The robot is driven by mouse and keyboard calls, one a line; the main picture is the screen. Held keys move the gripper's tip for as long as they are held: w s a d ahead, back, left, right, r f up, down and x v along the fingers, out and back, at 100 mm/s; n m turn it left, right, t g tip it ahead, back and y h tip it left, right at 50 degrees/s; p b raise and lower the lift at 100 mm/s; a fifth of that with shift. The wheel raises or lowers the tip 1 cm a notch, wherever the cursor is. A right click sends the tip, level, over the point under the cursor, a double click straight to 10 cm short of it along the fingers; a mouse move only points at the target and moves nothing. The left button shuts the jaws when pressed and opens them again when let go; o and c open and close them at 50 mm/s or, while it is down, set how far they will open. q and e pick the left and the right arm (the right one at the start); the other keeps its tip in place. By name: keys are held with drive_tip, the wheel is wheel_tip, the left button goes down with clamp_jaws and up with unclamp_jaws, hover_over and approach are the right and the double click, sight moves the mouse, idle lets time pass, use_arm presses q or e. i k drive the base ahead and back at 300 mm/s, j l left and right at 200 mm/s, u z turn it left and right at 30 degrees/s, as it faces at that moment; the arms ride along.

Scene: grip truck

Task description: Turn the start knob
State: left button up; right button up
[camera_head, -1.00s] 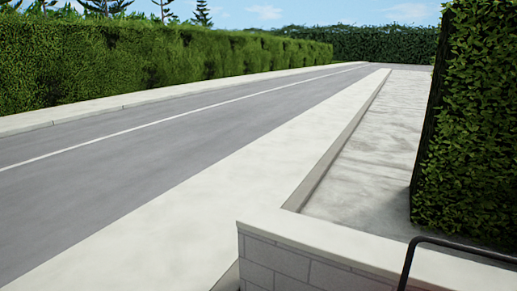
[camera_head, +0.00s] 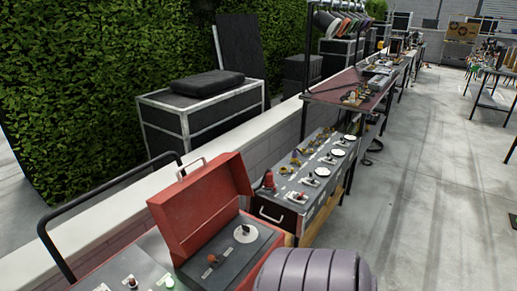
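An open red case (camera_head: 202,200) stands at the lower middle with its lid raised. Its dark grey panel carries a knob on a round white dial (camera_head: 246,233) and a smaller control (camera_head: 212,260) at the front left. No label is readable, so I cannot tell which of these is the start knob. Neither of my grippers is in view.
A grey console (camera_head: 305,180) with several white dials stands behind the case. A dark ribbed rounded object (camera_head: 315,272) fills the bottom middle. A black rail (camera_head: 105,195) and low wall (camera_head: 235,140) run along the left. The concrete floor (camera_head: 440,190) at right is largely clear.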

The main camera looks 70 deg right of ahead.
sight(247, 228)
drive_tip(key=z, duration=1.95)
